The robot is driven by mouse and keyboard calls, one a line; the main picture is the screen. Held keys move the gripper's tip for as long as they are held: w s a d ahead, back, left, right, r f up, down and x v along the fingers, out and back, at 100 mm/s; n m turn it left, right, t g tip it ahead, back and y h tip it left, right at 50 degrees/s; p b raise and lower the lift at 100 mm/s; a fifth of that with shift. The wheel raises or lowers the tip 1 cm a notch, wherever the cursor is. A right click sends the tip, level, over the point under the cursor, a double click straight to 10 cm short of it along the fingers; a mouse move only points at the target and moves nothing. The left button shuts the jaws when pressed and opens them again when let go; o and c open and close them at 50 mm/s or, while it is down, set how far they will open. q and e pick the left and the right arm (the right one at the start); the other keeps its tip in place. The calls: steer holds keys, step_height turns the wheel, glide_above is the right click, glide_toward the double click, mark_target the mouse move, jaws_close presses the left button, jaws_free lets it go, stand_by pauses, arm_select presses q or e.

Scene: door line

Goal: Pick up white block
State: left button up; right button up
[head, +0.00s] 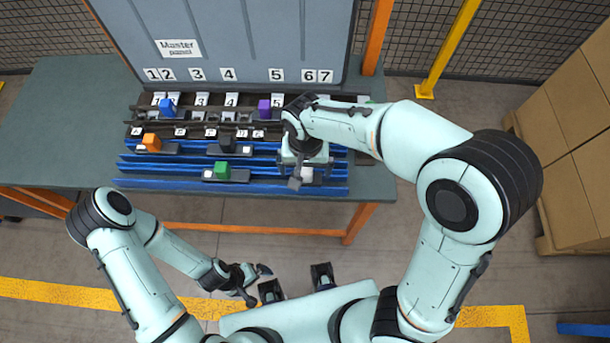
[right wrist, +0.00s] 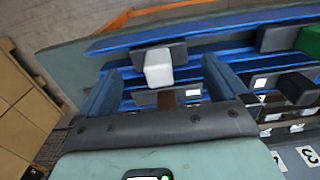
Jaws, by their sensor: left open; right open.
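The white block (head: 307,174) sits on a dark grey holder on the front blue rails, partly hidden by my right gripper in the head view. In the right wrist view the white block (right wrist: 158,68) is upright on its holder and lies between the two open fingers, apart from both. My right gripper (head: 304,168) is open over it; its fingers also show in the right wrist view (right wrist: 162,82). My left gripper (head: 256,281) is open and empty, low in front of the table.
Blue (head: 168,107), purple (head: 264,107), orange (head: 151,142), black (head: 226,140) and green (head: 221,170) blocks stand on the rails to the left. The master panel (head: 230,45) rises behind. Cardboard boxes (head: 570,130) stand at the right. The table's left part (head: 65,120) is clear.

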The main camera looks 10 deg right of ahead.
mark_target(311, 179)
steer(key=f, duration=0.5)
steer(key=shift+w+d+b, duration=0.2)
steer(key=shift+w+b, duration=0.05)
steer(key=shift+b, duration=0.05)
steer(key=shift+r, duration=0.1)
steer(key=c, duration=1)
steer(key=shift+c, duration=0.2)
steer(key=shift+r, duration=0.1)
